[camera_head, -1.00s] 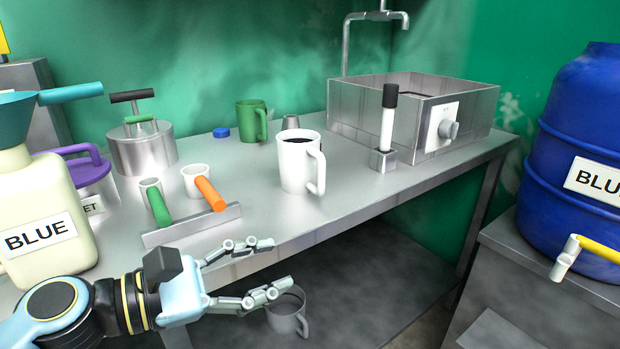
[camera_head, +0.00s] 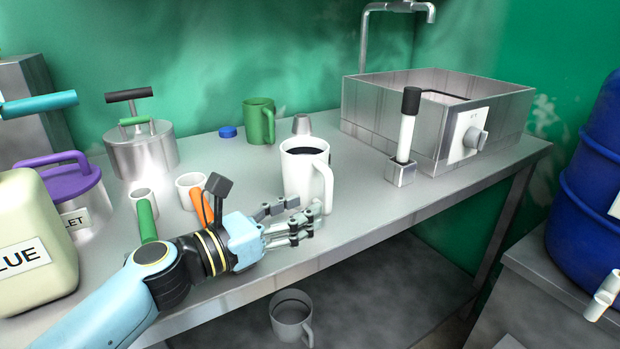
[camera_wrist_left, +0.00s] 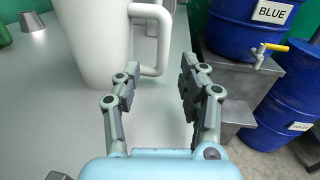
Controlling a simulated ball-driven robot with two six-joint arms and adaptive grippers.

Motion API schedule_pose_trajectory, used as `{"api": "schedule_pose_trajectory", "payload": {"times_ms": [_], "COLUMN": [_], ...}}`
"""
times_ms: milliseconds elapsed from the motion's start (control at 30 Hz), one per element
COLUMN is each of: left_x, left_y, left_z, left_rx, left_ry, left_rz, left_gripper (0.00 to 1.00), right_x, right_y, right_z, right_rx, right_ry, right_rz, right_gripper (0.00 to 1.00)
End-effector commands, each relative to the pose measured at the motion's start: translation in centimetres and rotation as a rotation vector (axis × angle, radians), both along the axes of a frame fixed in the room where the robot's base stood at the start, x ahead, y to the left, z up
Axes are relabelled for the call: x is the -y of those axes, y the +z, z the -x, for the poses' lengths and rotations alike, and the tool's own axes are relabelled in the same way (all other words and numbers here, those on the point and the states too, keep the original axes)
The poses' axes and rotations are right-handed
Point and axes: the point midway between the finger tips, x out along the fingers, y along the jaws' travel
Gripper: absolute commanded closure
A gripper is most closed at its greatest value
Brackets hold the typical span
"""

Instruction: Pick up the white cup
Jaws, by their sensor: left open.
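The white cup (camera_head: 303,170) stands upright on the metal table, holding dark liquid, with its handle on the right. My left gripper (camera_head: 297,220) is open in front of the cup's lower part, and its fingers overlap the cup's base and handle in the head view. In the left wrist view the cup (camera_wrist_left: 95,40) fills the upper left, and its handle (camera_wrist_left: 150,40) lies ahead of the open fingers (camera_wrist_left: 155,90). Nothing is between the fingers. My right gripper is not in view.
A green mug (camera_head: 259,121) and a small metal cup (camera_head: 301,124) stand behind the white cup. A metal basin (camera_head: 400,105) and a black-topped stick in a holder (camera_head: 400,174) are to its right. A grey mug (camera_head: 290,316) is on the lower shelf. A blue barrel (camera_head: 595,170) stands at right.

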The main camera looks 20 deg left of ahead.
Motion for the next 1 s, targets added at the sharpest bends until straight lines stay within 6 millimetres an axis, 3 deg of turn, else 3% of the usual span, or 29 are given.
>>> {"api": "schedule_pose_trajectory", "payload": {"times_ms": [233, 533, 867, 1000], "left_x": [2.1, 2.4, 2.4, 2.4], "left_y": [0.5, 0.4, 0.4, 0.4], "left_z": [-3.2, -3.7, -3.6, -3.6], "left_rx": [0.002, 0.001, 0.001, 0.001], "left_ry": [0.001, 0.0, 0.0, 0.0], "left_rz": [0.002, -0.001, -0.001, -0.001], "left_gripper": [0.58, 0.58, 1.0, 1.0], "right_x": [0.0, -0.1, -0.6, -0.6], "right_y": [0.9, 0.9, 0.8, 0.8], "right_z": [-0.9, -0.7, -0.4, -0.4], "right_rx": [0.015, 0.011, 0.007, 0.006], "right_ry": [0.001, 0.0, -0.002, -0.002], "right_rz": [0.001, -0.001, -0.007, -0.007], "right_gripper": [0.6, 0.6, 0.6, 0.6]}}
